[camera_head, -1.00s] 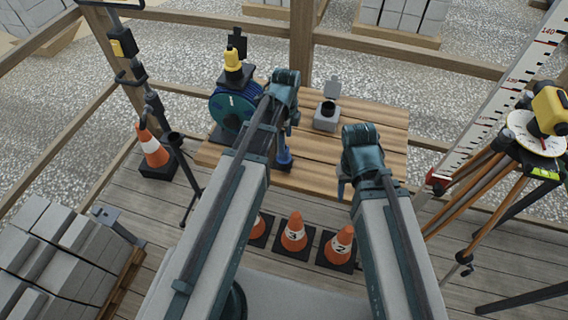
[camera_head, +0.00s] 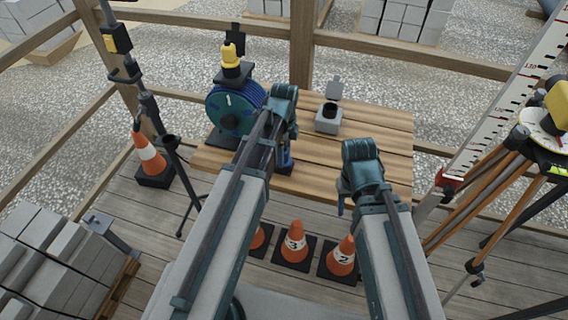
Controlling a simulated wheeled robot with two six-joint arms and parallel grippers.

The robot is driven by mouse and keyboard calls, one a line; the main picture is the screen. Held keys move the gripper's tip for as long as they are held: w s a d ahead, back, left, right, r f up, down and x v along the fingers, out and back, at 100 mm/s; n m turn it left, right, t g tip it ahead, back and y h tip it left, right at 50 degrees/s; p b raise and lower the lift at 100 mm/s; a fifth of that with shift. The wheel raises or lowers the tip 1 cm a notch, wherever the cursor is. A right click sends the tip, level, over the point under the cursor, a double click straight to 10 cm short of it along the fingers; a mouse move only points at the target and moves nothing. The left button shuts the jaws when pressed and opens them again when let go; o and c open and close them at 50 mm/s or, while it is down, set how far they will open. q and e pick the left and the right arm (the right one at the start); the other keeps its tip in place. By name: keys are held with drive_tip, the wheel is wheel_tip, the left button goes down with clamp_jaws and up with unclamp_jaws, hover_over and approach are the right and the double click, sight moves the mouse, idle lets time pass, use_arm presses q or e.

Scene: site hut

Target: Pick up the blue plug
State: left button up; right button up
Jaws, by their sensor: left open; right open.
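The blue plug (camera_head: 286,161) is a small blue piece near the front edge of the wooden table (camera_head: 385,128), left of its middle. My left arm hides part of it. My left gripper (camera_head: 290,138) is open and points down just above the plug in the picture; I cannot tell whether it touches it. My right gripper (camera_head: 342,200) is open and empty, low in front of the table's front edge, with its fingers mostly hidden behind its wrist.
A blue cable reel (camera_head: 232,108) with a yellow-topped item stands at the table's left. A grey socket box (camera_head: 328,122) with a raised lid stands at the back. Numbered cones (camera_head: 295,242) stand below the table. A tripod (camera_head: 500,180) stands at right.

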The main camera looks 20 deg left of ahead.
sight(287, 165)
use_arm(q)
clamp_jaws()
idle(0.3)
drive_tip(key=shift+r, duration=0.2)
drive_tip(key=shift+r+p, duration=0.55)
drive_tip(key=shift+p, duration=0.15)
wheel_tip(287, 165, up, 3)
drive_tip(key=p, duration=0.3)
drive_tip(key=shift+s+d+f, duration=0.15)
drive_tip(key=shift+s+d, duration=0.25)
drive_tip(key=shift+s, duration=0.1)
drive_tip(key=shift+s+d+f, duration=0.15)
drive_tip(key=shift+s+d, duration=0.2)
drive_tip(key=shift+s, duration=0.15)
drive_tip(key=s+d+r, duration=0.1)
drive_tip(key=s+d, duration=0.8)
drive_tip(key=shift+s+d+r+p, duration=0.15)
drive_tip(key=shift+s+d+p, duration=0.05)
drive_tip(key=shift+s+p, duration=0.15)
